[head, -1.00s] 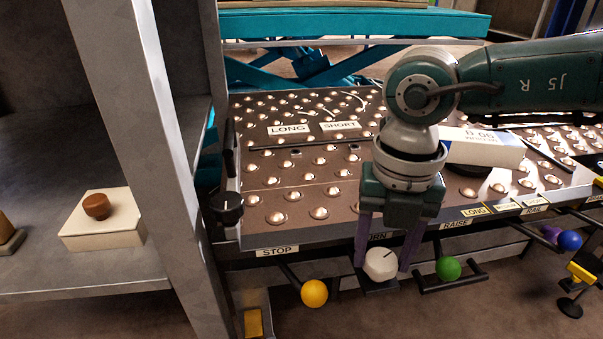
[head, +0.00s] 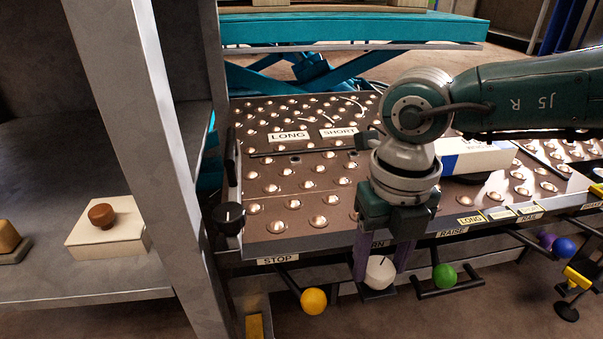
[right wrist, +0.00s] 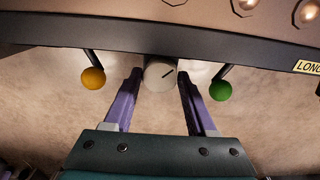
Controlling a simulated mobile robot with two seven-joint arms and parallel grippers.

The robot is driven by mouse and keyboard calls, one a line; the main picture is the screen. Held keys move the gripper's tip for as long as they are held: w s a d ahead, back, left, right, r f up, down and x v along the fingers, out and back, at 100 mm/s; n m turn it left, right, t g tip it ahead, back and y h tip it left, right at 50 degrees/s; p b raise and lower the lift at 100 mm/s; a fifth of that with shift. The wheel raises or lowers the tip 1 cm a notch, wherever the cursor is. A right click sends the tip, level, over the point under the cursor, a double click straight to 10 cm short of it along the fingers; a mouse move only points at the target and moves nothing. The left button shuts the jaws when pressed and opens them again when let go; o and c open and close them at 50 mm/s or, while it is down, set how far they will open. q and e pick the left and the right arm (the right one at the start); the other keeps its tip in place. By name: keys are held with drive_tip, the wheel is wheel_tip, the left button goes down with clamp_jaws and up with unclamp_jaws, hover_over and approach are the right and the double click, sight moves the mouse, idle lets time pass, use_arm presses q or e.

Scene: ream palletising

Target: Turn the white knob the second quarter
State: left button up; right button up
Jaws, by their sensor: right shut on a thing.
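The white knob (head: 380,272) sits on the front of the ball table below the TURN label, which is partly hidden by my gripper. My right gripper (head: 381,266) points down at it, with one purple finger on each side, shut on the knob. My left gripper is not in view.
A yellow ball handle (head: 313,301) is left of the knob and a green one (head: 444,276) close on the right. A wrapped ream (head: 478,157) lies on the ball table (head: 290,222) behind my wrist. A grey post (head: 150,150) stands at left.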

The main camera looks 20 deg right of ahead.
sight(379, 266)
drive_tip(key=o, duration=1.1)
wheel_tip(379, 266, up, 10)
drive_tip(key=p, duration=0.6)
